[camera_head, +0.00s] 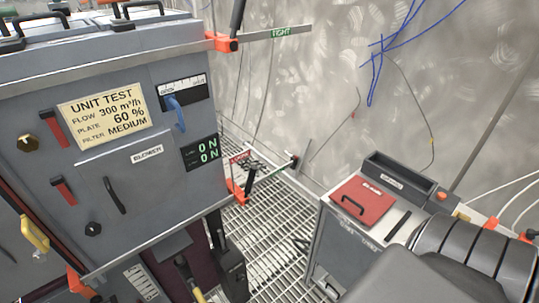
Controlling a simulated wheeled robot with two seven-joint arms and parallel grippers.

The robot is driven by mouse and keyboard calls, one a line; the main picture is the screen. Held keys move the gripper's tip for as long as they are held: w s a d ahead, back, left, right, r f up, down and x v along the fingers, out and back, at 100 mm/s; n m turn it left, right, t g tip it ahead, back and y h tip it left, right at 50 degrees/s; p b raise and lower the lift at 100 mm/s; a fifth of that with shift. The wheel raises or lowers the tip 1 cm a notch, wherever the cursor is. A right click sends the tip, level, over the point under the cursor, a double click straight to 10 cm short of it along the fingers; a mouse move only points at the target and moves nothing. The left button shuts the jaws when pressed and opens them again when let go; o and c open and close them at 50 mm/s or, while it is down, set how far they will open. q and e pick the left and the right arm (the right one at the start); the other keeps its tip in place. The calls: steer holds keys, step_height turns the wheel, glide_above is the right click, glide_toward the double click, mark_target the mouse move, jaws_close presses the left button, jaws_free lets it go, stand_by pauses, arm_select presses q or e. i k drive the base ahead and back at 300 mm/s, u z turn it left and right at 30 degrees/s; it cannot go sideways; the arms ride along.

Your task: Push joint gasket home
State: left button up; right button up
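I cannot pick out a joint gasket for certain in the head view. A grey cabinet (150,195) with a "UNIT TEST" plate (103,112) fills the left side. Below its lower edge a dark maroon surface (178,250) shows, partly hidden by black parts (233,272) whose nature I cannot tell. A grey ribbed arm link of mine crosses the bottom right corner. No gripper fingertips show for either arm.
A red-orange clamp (222,42) with a "TIGHT" bar (281,32) sticks out from the cabinet's upper right corner. A grey cart (340,245) with a red lid (362,201) and a black tray (398,180) stands at right. Grated floor (262,240) lies between.

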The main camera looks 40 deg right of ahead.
mark_target(29, 219)
steer(key=u, duration=0.5)
steer(key=k, duration=1.3)
steer(key=z, duration=0.35)
steer(key=i, duration=0.85)
steer(key=z, duration=0.75)
